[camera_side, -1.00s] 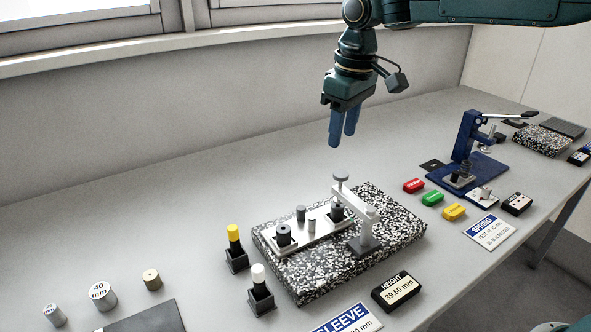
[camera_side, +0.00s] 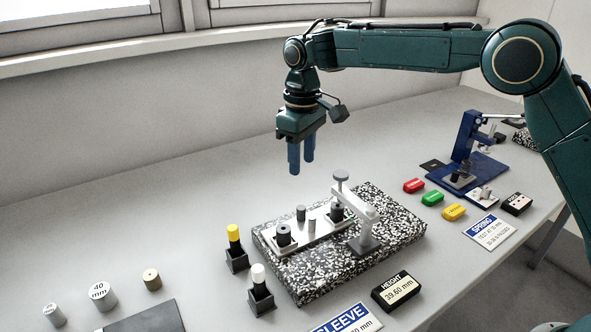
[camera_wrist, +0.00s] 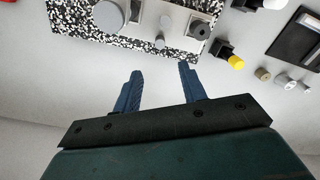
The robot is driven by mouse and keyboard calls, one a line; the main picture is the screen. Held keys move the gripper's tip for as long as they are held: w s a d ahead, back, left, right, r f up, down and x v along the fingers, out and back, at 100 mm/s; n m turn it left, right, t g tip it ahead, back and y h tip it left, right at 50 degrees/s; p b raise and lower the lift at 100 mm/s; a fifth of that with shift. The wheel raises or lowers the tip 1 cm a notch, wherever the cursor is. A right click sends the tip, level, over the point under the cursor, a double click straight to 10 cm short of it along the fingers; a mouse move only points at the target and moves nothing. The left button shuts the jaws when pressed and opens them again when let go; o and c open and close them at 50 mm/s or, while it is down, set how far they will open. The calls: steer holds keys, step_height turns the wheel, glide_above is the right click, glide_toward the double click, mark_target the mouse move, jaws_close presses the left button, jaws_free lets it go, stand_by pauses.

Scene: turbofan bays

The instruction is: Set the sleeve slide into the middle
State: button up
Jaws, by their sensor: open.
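The sleeve slide looks to be the silver plate (camera_side: 325,228) on the speckled granite block (camera_side: 300,284). It carries a dark sleeve (camera_side: 284,235) at its left end, another dark piece (camera_side: 337,211) at its right end and two short grey posts between them. Part of its right end is behind the gauge arm. My gripper (camera_side: 301,166) is open and empty, above and behind the slide, fingers pointing down. In the wrist view, my gripper (camera_wrist: 160,71) is apart from the plate (camera_wrist: 182,30), which lies near the top edge.
A grey gauge stand (camera_side: 363,244) reaches over the slide's right end. A display (camera_side: 397,291) reads 39.60 mm. Yellow-topped (camera_side: 234,240) and white-topped (camera_side: 258,280) pins stand in black holders at left. A blue press (camera_side: 468,150) stands at right. The bench behind the block is clear.

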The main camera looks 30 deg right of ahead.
mark_target(303, 207)
step_height(303, 207, down, 13)
steer(key=shift+f, duration=0.1)
stand_by(0.6)
steer(key=shift+c, duration=0.2)
jaws_close()
steer(key=shift+d, duration=0.15)
